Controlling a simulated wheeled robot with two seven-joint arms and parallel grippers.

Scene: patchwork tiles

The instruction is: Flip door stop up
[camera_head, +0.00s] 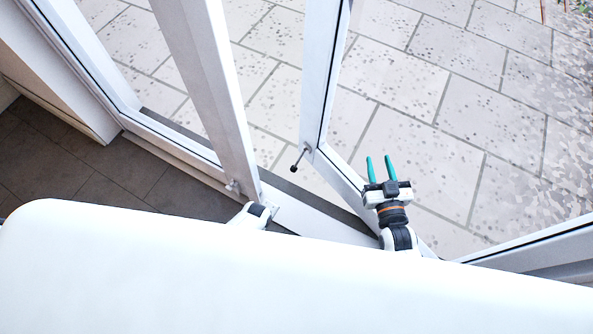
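The door stop (299,159) is a short thin rod with a black tip. It sticks out down and left from the lower corner of the open white-framed glass door. My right gripper (380,168) has two teal fingers that point up in the picture. They are apart with nothing between them. It is to the right of the door stop, clear of it, and overlaps the door's bottom rail in the picture. Part of my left arm (257,212) shows at the edge of my white body; its gripper is not visible.
The open door (322,85) stands right of a white frame post (212,75). A white sill (315,217) runs below them. Pale paving (440,60) lies outside, dark tiles (110,170) inside at left. My white body covers the bottom of the view.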

